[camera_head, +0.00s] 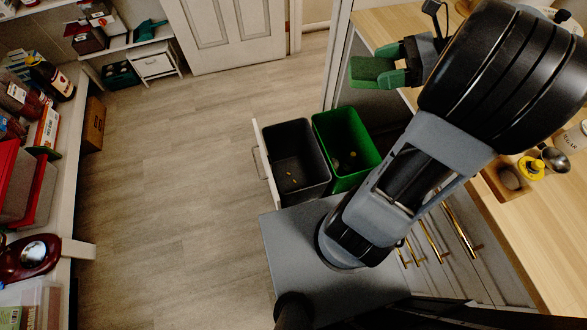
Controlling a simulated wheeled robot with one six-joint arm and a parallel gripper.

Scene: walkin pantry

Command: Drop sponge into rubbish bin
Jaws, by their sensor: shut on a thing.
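My gripper (388,67) is at the upper right, with green-tipped fingers shut on a green sponge (371,71). It holds the sponge in the air, close to the wooden counter's left edge. Two open bins stand side by side in a pulled-out drawer below: a black bin (272,142) on the left and a green bin (327,122) on the right. A few small bits lie inside each bin. In the picture the sponge is above and slightly right of the green bin. My arm hides part of the area right of the bins.
Wooden counter (375,28) on the right holds a yellow-topped jar (531,168) and a metal cup (555,158). Stocked shelves line the left side. A white door (225,30) and a small white stool (153,62) are at the back. The wooden floor (170,190) between is clear.

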